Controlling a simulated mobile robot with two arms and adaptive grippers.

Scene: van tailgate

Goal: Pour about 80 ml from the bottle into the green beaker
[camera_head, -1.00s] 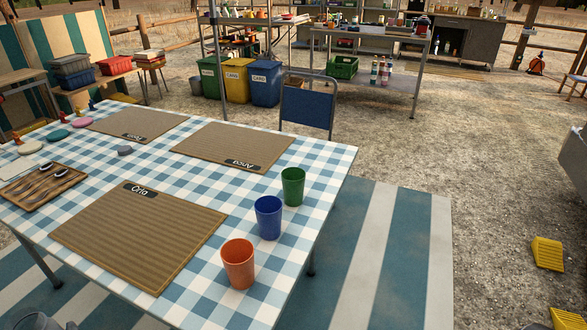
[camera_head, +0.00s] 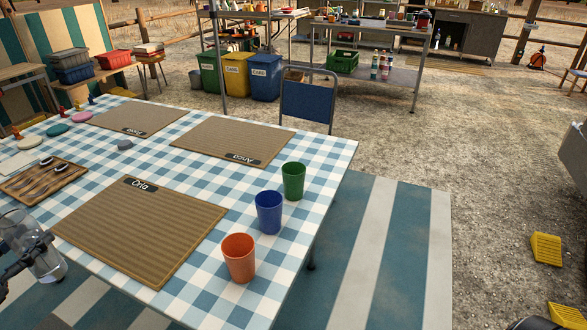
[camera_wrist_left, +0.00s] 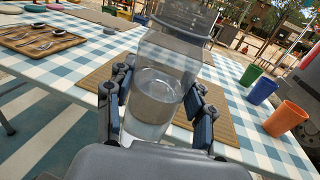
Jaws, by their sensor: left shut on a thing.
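The green beaker (camera_head: 293,181) stands upright at the table's right edge, behind the blue beaker (camera_head: 269,212) and the orange beaker (camera_head: 239,258). The green beaker also shows in the left wrist view (camera_wrist_left: 249,76). My left gripper (camera_head: 22,262) is at the lower left of the head view, shut on a clear bottle (camera_head: 44,258). In the left wrist view the bottle (camera_wrist_left: 152,97) sits between the two fingers with clear liquid inside. It is well to the left of the beakers. My right gripper is not clearly seen.
The table has a blue checked cloth (camera_head: 200,296) and woven place mats, the nearest one (camera_head: 140,228) marked Orla. A wooden tray (camera_head: 42,182) with utensils lies at the left. A blue chair (camera_head: 307,102) stands at the far side. Cloth between mats and beakers is clear.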

